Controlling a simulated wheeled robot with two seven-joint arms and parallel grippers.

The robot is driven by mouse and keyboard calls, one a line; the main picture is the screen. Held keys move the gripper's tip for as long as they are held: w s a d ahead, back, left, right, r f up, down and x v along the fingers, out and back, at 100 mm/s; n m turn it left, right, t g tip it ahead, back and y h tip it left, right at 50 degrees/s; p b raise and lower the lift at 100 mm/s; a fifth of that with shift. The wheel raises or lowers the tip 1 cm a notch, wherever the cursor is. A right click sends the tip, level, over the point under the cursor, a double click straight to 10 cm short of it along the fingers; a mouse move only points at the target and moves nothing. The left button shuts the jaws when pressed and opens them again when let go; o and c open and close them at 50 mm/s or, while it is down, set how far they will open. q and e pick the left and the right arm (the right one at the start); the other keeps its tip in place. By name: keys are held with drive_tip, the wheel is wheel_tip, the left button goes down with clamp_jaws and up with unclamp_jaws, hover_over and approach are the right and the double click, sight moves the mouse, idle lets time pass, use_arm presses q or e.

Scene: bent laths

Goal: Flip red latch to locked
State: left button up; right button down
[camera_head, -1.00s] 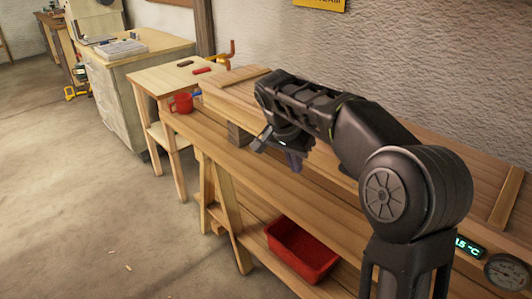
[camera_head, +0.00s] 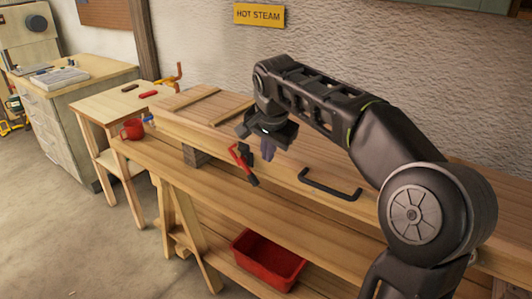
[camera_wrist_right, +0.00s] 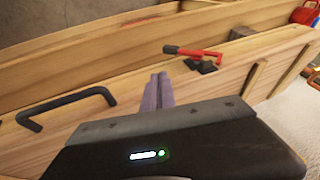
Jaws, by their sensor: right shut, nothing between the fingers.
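The red latch (camera_head: 240,154) is on the front face of the long wooden box on the bench, and its lever slants down to a black end (camera_head: 253,181). In the right wrist view the red lever (camera_wrist_right: 194,53) lies roughly sideways beside a black mount (camera_wrist_right: 207,66). My right gripper (camera_head: 268,152) is just right of the latch in the head view, apart from it in the wrist view. Its purple fingers (camera_wrist_right: 158,90) are together and empty, pointing toward the box. My left gripper is out of view.
A black bar handle (camera_head: 330,185) sits on the box right of the gripper. A red mug (camera_head: 132,129) stands at the left by a small table (camera_head: 125,103). A red bin (camera_head: 268,262) is on the shelf below. The bench front is clear.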

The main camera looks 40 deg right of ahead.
approach(257, 180)
wheel_tip(257, 180, down, 3)
drive_tip(key=d, duration=0.2)
drive_tip(key=shift+w+a+f+p, duration=0.25)
drive_tip(key=shift+w+f+p, duration=0.15)
drive_tip(key=shift+w+f, duration=0.75)
